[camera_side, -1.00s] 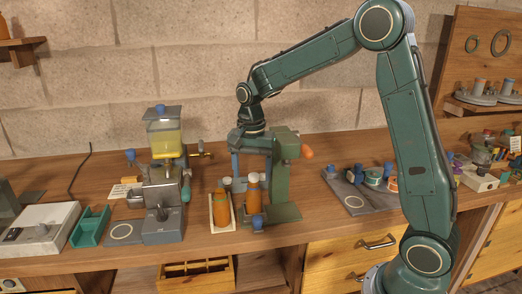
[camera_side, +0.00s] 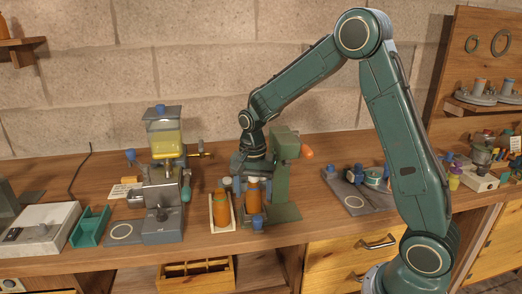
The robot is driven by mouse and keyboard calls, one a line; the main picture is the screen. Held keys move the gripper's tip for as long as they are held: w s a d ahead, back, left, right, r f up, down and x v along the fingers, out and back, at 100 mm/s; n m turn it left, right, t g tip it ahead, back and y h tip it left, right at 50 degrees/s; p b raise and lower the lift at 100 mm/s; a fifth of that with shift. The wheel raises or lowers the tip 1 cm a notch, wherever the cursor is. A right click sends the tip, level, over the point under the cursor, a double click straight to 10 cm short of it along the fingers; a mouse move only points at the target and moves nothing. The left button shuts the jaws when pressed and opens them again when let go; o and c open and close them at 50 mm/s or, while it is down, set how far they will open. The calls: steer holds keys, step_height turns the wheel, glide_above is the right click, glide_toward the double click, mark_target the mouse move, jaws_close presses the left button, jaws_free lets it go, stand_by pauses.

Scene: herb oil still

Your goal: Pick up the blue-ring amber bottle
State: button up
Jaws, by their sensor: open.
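An amber bottle (camera_side: 253,198) with a pale cap stands upright at the front of the green press; a blue part shows low beside its base. Its ring colour is too small to make out. A second amber bottle (camera_side: 221,209) stands just left of it in a white tray, with a green ring near its shoulder. My gripper (camera_side: 252,193) points down with its jaws apart, the blue fingers on either side of the right-hand bottle's upper part. I cannot tell whether the fingers touch it.
The green press (camera_side: 284,175) with an orange knob stands close at the right of my gripper. The yellow-filled still (camera_side: 166,140) stands to the left, with a green tray (camera_side: 90,227) beyond it. A grey plate (camera_side: 352,194) with small parts lies to the right.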

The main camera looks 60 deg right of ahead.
stand_by(0.5)
steer(key=c, duration=1.1)
steer(key=shift+c, duration=0.2)
steer(key=shift+r, duration=0.2)
step_height(320, 180, up, 19)
stand_by(1.2)
steer(key=shift+r, duration=0.25)
stand_by(0.6)
